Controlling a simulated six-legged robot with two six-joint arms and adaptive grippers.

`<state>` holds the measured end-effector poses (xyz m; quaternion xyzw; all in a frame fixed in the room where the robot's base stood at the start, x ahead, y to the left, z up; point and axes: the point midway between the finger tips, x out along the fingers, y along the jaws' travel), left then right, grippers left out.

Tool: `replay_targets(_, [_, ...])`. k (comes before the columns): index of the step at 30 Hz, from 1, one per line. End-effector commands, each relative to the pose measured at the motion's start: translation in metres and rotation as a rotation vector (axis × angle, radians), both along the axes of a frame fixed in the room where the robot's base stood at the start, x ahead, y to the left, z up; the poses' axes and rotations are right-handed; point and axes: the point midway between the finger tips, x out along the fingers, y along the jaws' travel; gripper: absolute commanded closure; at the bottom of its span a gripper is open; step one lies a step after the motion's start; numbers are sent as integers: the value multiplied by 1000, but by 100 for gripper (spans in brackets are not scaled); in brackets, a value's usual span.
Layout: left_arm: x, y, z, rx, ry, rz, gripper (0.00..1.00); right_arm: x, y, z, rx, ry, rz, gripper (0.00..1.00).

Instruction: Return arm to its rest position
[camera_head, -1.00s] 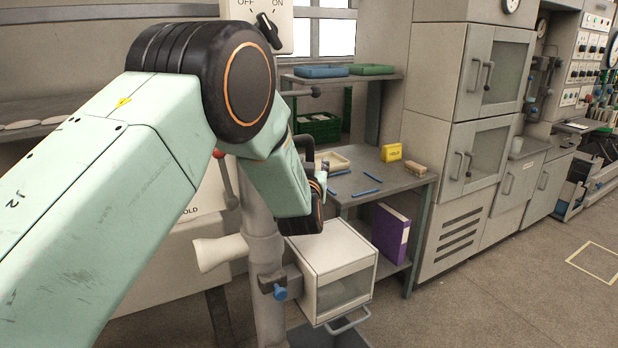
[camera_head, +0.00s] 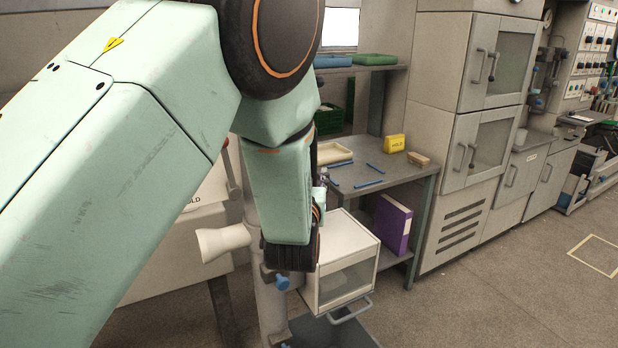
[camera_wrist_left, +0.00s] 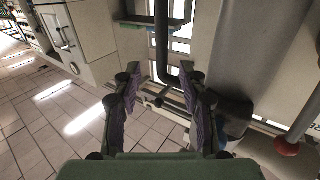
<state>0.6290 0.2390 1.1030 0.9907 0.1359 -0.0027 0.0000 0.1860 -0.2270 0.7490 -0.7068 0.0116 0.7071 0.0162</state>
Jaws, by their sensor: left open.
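My left arm (camera_head: 150,130) fills the left of the head view, bent at a large black joint, with its forearm pointing down in front of the winder's post. Its gripper is hidden behind the forearm and wrist in that view. In the left wrist view my left gripper (camera_wrist_left: 160,108) shows its two purple-padded fingers spread apart, with nothing between them. Tiled floor and a dark bent pipe (camera_wrist_left: 163,50) lie beyond the fingers. My right gripper is in neither view.
A white cabinet box (camera_head: 340,262) with a handle stands just right of my wrist. A grey table (camera_head: 395,178) holds blue sticks, a tray and a yellow block (camera_head: 394,143). A grey post with a cream cone (camera_head: 222,242) is close by. A red-knobbed lever (camera_wrist_left: 287,146) is at right in the wrist view. Floor at right is clear.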

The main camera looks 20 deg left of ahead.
Motion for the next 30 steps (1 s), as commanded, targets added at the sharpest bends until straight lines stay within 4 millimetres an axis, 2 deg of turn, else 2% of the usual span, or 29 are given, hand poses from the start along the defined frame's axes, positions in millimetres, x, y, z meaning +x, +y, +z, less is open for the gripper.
replay_targets(9, [0,0,-1,-2,6,0,58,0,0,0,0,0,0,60])
replay_targets(11, [0,-2,-7,-5,31,-8,58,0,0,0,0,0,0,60])
replay_targets(12, [-2,-4,-17,-6,73,-23,58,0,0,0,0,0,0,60])
replay_targets(14, [-14,-8,-42,-6,172,-55,58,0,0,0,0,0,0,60])
replay_targets(18, [-56,-8,-123,-21,422,-103,58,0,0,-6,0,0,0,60])
replay_targets(20, [-78,-8,-157,-31,523,-120,58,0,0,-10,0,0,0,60])
replay_targets(24, [-138,-8,-228,-57,750,-153,58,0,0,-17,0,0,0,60])
replay_targets(26, [-166,-8,-256,-71,844,-165,58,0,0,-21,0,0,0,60])
replay_targets(30, [-240,-9,-312,-109,1061,-191,58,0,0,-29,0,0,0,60])
